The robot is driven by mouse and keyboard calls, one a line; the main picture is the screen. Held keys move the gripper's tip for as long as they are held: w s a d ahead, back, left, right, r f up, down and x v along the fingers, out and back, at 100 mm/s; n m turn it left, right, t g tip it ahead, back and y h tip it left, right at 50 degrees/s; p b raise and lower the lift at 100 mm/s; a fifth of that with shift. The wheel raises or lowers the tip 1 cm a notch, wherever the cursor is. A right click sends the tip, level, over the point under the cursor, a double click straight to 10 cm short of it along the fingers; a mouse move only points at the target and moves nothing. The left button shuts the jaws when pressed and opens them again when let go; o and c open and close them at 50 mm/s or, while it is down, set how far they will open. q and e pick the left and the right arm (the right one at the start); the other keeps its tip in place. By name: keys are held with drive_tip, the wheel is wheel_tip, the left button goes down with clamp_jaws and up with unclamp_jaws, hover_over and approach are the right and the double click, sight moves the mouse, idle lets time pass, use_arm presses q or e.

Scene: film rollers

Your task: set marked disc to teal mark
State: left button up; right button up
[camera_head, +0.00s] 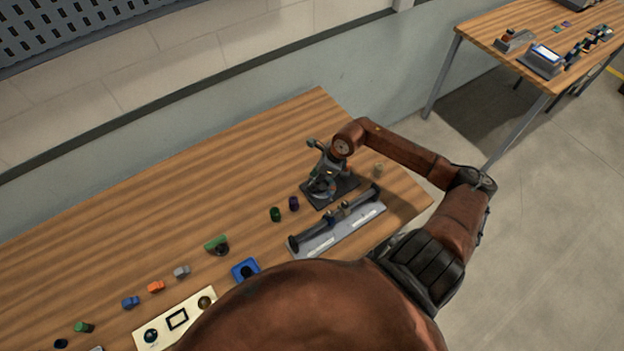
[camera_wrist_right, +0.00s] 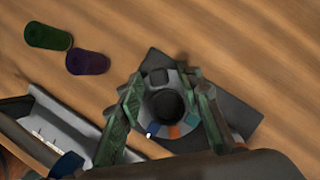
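The marked disc (camera_wrist_right: 146,92) is a light grey round piece with a dark round middle (camera_wrist_right: 167,104), on a dark base plate (camera_wrist_right: 225,90). Blue (camera_wrist_right: 152,128), orange (camera_wrist_right: 174,132) and teal (camera_wrist_right: 191,119) patches lie along its near edge in the right wrist view. A dark grey block (camera_wrist_right: 159,76) sits at its far edge. My right gripper (camera_head: 321,180) is low over the disc. Its greenish fingers stand apart on either side of the disc's middle; contact with the rim is unclear. The gripper partly covers the disc in the head view. My left gripper is out of view.
A grey roller stand (camera_head: 320,243) lies close in front of the base plate. A green cylinder (camera_head: 275,214) and a purple cylinder (camera_head: 293,203) stand to its left. A blue tray (camera_head: 245,270) and several small coloured pieces lie further left. The table's back is clear.

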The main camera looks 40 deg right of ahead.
drive_tip(key=shift+w+a+f, duration=0.15)
drive_tip(key=shift+f, duration=0.25)
drive_tip(key=shift+c, duration=0.2)
clamp_jaws()
